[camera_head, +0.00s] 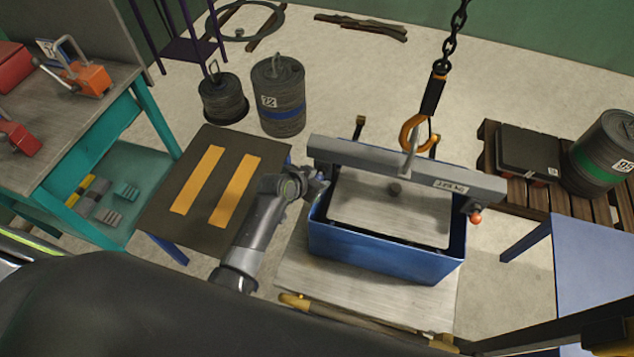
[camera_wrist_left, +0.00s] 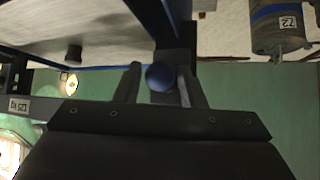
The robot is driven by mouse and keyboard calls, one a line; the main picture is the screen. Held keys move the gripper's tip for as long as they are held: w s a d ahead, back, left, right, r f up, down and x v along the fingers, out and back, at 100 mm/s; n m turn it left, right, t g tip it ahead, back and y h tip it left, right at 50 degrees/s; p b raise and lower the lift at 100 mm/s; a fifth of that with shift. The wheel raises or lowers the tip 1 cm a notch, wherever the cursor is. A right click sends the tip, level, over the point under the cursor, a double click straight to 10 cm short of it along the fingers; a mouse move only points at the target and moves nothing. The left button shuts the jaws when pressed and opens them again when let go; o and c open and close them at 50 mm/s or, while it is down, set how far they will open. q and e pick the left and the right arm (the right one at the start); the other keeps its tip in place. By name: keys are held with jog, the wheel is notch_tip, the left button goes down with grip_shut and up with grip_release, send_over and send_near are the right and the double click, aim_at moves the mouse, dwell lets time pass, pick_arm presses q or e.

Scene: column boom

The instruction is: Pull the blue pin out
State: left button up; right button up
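The blue pin shows as a round blue knob (camera_wrist_left: 160,77) in the left wrist view, between the two fingers of my left gripper (camera_wrist_left: 160,82). A narrow gap shows on each side of the knob, so the fingers look open around it. In the head view my left gripper (camera_head: 318,184) is at the left side of the blue bin (camera_head: 385,256), below the left end of the grey lifting beam (camera_head: 400,170). The pin is hidden there. A red-orange knob (camera_head: 475,217) shows at the beam's right end. My right gripper is not in view.
An orange hook (camera_head: 414,133) on a chain holds the beam over the bin. Two dark weights (camera_head: 280,105) stand at the back left. A dark table with yellow strips (camera_head: 198,180) is left of my arm. A pallet (camera_head: 530,190) stands right.

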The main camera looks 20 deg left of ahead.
pick_arm(q)
jog(key=c, duration=0.5)
jog(key=shift+o, duration=0.2)
jog(key=shift+s+p, duration=1.3)
jog(key=shift+s, duration=0.9)
jog(key=o, duration=0.9)
jog(key=shift+a, duration=0.1)
jog(key=shift+c, duration=0.2)
jog(key=s+a+r+p, duration=0.1)
jog(key=s+r+p, duration=0.3)
jog(key=r+p, duration=0.7)
jog(key=shift+a+p, duration=0.3)
jog(key=shift+p, duration=0.25)
